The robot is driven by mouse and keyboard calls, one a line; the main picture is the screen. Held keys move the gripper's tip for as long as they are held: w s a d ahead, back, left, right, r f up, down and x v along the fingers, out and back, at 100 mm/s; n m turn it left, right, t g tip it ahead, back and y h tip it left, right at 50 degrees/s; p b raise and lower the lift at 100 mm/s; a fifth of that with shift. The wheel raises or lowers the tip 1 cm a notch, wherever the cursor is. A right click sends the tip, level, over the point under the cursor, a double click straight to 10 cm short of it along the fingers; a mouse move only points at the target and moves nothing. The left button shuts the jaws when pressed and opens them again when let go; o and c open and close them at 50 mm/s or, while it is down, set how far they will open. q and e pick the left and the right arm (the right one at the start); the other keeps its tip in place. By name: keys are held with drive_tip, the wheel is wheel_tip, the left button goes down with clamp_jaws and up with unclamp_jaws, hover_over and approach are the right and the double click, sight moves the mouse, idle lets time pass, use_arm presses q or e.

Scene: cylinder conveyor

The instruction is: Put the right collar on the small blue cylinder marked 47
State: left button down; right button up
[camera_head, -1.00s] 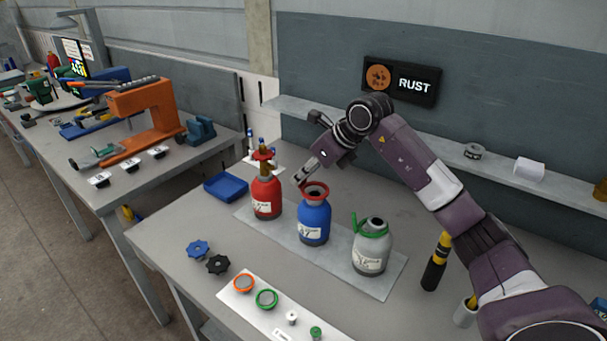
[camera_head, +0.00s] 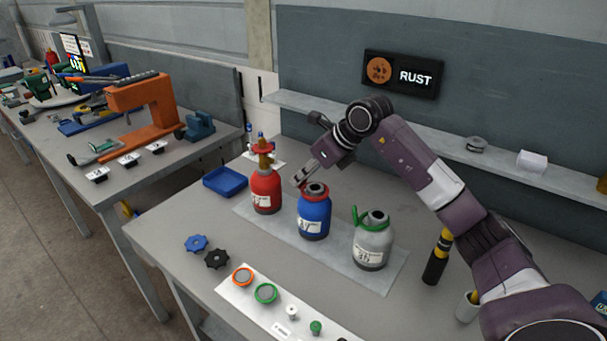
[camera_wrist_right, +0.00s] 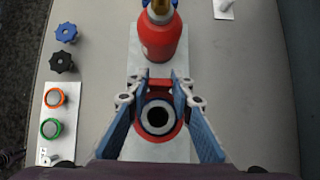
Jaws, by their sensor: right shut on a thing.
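The blue cylinder (camera_head: 314,219) stands upright between a red and a grey one; its label is too small to read surely. A red collar (camera_head: 326,193) encircles its neck, and the neck's top rises through the ring. In the wrist view the collar (camera_wrist_right: 175,131) shows as a red ring around the dark, round neck (camera_wrist_right: 157,118). My right gripper (camera_wrist_right: 158,82) is shut on the collar's red tab, at the far side of the ring. In the head view this gripper (camera_head: 302,177) is just behind and left of the neck. My left gripper is out of view.
The red cylinder (camera_head: 265,191) has a red collar and brass valve. The grey cylinder (camera_head: 372,247) wears a green collar (camera_head: 364,216). Handwheels (camera_head: 217,259) and a white strip with rings (camera_head: 258,314) lie in front. A blue tray (camera_head: 225,180) is behind left.

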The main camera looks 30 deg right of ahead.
drive_tip(key=shift+f, duration=0.4)
drive_tip(key=o, duration=1)
drive_tip(key=shift+r, duration=0.1)
drive_tip(key=shift+r+p, duration=1.95)
drive_tip(key=shift+r, duration=1)
